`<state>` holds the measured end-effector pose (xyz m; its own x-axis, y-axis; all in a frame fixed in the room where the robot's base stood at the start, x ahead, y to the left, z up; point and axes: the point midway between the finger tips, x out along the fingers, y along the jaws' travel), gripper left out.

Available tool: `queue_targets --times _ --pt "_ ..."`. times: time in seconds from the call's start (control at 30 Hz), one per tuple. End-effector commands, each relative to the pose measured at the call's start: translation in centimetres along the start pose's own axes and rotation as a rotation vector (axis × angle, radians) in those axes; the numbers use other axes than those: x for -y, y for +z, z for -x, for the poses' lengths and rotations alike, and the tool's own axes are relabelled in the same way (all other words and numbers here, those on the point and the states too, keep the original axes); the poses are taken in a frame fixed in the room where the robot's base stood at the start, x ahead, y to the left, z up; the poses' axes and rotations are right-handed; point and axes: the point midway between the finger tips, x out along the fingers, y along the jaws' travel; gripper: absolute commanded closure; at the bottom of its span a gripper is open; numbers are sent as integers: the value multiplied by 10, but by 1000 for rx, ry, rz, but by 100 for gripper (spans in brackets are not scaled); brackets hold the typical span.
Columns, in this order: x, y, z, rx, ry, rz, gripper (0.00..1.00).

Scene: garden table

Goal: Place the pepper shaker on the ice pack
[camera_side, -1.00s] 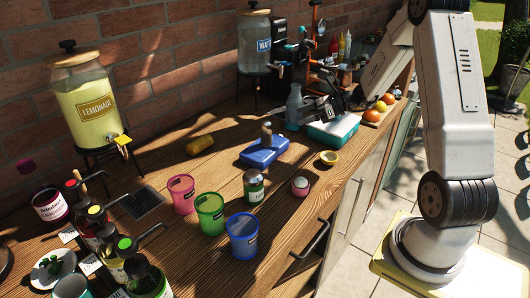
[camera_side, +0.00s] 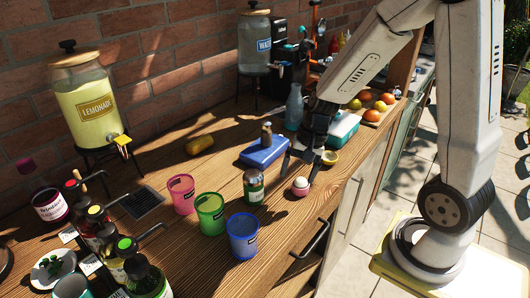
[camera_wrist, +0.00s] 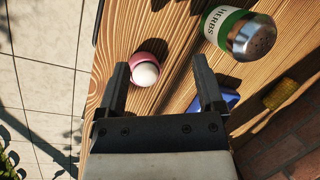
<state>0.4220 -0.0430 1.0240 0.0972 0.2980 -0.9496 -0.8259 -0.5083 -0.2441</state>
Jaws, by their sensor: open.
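The blue ice pack (camera_side: 262,153) lies flat on the wooden table in the middle of the side view. A small brown shaker-like thing (camera_side: 266,136), probably the pepper shaker, stands upright on it; no label is readable. In the wrist view only part of the ice pack (camera_wrist: 229,98) shows beside the right finger, and no brown shaker is visible. My gripper (camera_side: 298,176) is open and empty, pointing down to the right of the ice pack and apart from the shaker. Its two spread fingers also show in the wrist view (camera_wrist: 160,62).
A white ball-like thing in a pink cup (camera_side: 300,188) is close by my fingers. A green-labelled herbs jar (camera_side: 253,187) and coloured cups (camera_side: 242,238) stand left.

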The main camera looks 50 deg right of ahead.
Motion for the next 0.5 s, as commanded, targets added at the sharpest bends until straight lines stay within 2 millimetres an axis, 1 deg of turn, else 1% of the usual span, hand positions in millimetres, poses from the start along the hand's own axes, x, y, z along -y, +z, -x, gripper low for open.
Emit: queue_targets --times 0.03,0.1,0.2,0.3,0.4,0.5 --pt "-1 10 -1 -35 35 122 13" --pt "-3 19 -2 -85 82 297 13" --pt "-4 31 -2 -150 136 537 13" --pt "-4 41 -2 -203 173 742 13" --pt "-2 48 -1 -240 195 894 13" --pt "-1 52 -1 -262 206 985 13"
